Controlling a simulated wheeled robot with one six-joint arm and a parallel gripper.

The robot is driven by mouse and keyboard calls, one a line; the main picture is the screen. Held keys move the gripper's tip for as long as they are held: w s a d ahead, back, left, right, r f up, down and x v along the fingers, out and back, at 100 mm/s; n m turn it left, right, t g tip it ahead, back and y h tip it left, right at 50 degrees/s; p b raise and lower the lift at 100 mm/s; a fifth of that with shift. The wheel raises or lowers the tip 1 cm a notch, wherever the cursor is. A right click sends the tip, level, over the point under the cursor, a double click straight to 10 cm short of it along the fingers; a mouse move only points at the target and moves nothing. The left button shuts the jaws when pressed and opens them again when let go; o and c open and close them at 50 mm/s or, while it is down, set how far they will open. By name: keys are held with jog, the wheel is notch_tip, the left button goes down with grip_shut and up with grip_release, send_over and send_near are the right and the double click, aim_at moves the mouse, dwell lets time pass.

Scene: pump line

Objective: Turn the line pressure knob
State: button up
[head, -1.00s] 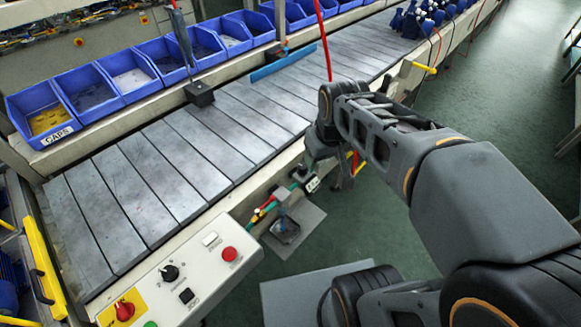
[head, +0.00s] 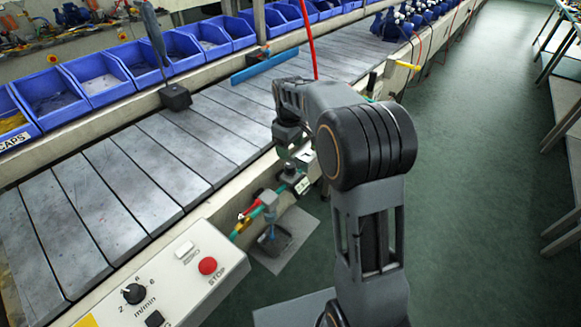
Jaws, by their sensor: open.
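A small dark pneumatic fitting with a black top (head: 294,174) sits on the air line at the conveyor's side; it appears to be the line pressure knob, though its details are too small to read. A small pale label or dial face is on its front. My gripper (head: 297,153) is just above it, pointing down, open and empty. I cannot tell whether the fingers touch the knob. Part of the gripper is hidden by my own wrist.
A red-handled valve (head: 268,199) and green hose sit left of the fitting. The control panel (head: 170,290) has a black speed dial (head: 134,293) and a red stop button (head: 207,265). Blue bins (head: 100,75) line the conveyor's far side. Green floor (head: 470,180) is open at right.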

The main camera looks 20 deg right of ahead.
aim_at(290, 165)
notch_tip(290, 165, down, 8)
jog(key=shift+d+r+b, duration=0.1)
jog(key=shift+b, duration=0.5)
jog(key=c, duration=0.9)
jog(key=shift+m, duration=0.3)
